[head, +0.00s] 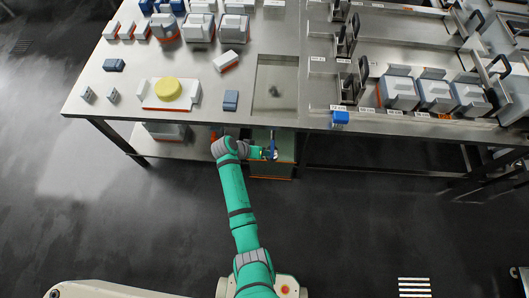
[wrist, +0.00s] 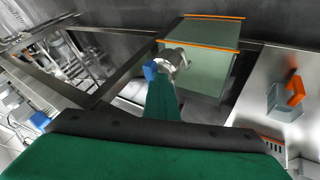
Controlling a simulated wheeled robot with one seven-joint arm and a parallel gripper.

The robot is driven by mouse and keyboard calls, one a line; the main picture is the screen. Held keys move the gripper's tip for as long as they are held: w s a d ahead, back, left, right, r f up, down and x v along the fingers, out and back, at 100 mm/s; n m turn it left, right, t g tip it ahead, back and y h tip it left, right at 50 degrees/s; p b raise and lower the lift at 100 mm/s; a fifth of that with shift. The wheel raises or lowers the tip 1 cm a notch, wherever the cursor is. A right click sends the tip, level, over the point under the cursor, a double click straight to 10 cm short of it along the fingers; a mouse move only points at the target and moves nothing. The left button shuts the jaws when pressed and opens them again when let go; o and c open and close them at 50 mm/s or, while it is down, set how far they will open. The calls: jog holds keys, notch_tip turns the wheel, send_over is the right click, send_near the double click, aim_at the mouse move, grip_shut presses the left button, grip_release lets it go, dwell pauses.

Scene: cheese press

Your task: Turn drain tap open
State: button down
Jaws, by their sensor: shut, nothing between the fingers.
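The drain tap shows in the wrist view as a silvery body (wrist: 175,58) with a blue handle (wrist: 150,70). In the head view its blue handle (head: 272,143) stands out just below the table's front edge, under the sunken basin (head: 262,112). My gripper (wrist: 162,82) is shut, with nothing between its green fingers. Its tip reaches close to the tap and overlaps it in the wrist view; I cannot tell whether they touch. In the head view my gripper (head: 264,154) is just left of the handle. The tap's body is mostly hidden there.
A pale green bin with orange edges (head: 285,168) stands under the tap; it also shows in the wrist view (wrist: 210,75). The steel table edge (head: 190,122) is directly above my gripper. A lower shelf (head: 190,150) lies to the left. The dark floor in front is clear.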

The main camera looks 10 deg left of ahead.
jog(key=shift+s+d+f, duration=0.25)
jog(key=shift+s+d, duration=0.05)
jog(key=shift+d, duration=0.4)
jog(key=s+a+r, duration=0.3)
jog(key=a+r, duration=0.5)
jog(key=a, duration=0.2)
jog(key=shift+s+r, duration=0.25)
jog(key=shift+s, duration=0.05)
jog(key=s+d+f+n+t+y, duration=0.25)
jog(key=s+d+f, duration=0.25)
jog(key=s+f, duration=0.25)
jog(key=s+d+t+y, duration=0.2)
jog(key=s+d+y, duration=0.1)
jog(key=s, duration=0.6)
jog(key=s+d+r+t, duration=0.3)
jog(key=s+r, duration=0.5)
jog(key=r, duration=0.5)
jog(key=s+d+r+t, duration=0.3)
jog(key=s+r, duration=0.4)
jog(key=r, duration=0.6)
jog(key=shift+s+d, duration=0.15)
jog(key=shift+s, duration=0.2)
